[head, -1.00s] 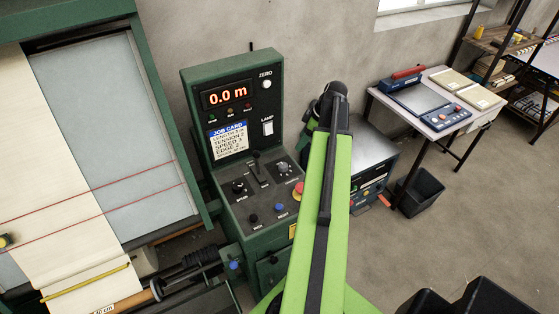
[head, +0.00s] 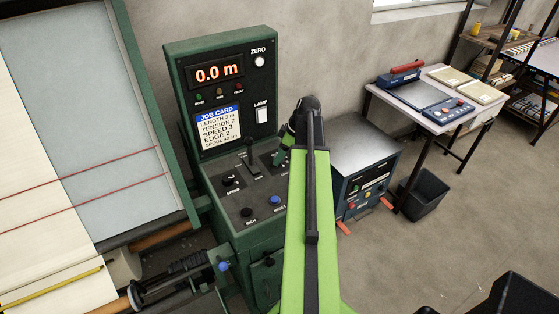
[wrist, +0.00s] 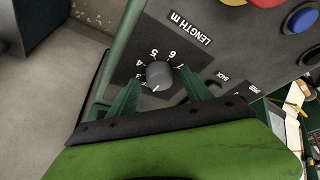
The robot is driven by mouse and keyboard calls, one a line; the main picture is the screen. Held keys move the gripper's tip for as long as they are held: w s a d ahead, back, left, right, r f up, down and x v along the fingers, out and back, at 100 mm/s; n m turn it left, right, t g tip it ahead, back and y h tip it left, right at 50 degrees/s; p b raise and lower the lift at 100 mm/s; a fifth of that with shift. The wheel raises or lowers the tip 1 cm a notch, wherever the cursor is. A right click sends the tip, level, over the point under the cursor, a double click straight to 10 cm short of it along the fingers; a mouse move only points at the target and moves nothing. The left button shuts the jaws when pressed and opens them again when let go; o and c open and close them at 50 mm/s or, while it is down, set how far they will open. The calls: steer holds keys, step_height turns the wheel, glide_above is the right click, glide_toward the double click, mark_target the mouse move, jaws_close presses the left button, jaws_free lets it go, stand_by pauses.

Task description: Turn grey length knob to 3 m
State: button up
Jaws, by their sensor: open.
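The grey length knob (wrist: 158,74) sits on the dark panel under the label LENGTH m (wrist: 191,28), inside a ring of numbers. A light mark shows on its lower edge in the wrist view, below the 3; the exact setting is hard to read. My gripper (wrist: 158,77) is open, with one green finger on each side of the knob. I cannot tell whether either finger touches it. In the head view my arm hides the knob, and the gripper is over the right part of the green console (head: 239,230).
The display (head: 217,73) reads 0.0 m. The job card (head: 219,125) lists length 3. A black knob (head: 230,181), a lever (head: 250,162) and a blue button (head: 276,200) are on the same panel. A grey cabinet (head: 365,145) stands to the right.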

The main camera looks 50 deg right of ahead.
steer(key=shift+c, duration=0.4)
steer(key=c, duration=1.2)
steer(key=shift+a, duration=0.1)
steer(key=m, duration=0.2)
steer(key=m+h, duration=0.1)
steer(key=m, duration=0.1)
steer(key=shift+a+m+t+h, duration=0.15)
steer(key=shift+m+t+h, duration=0.15)
steer(key=shift+m+h, duration=0.8)
steer(key=shift+m, duration=1.2)
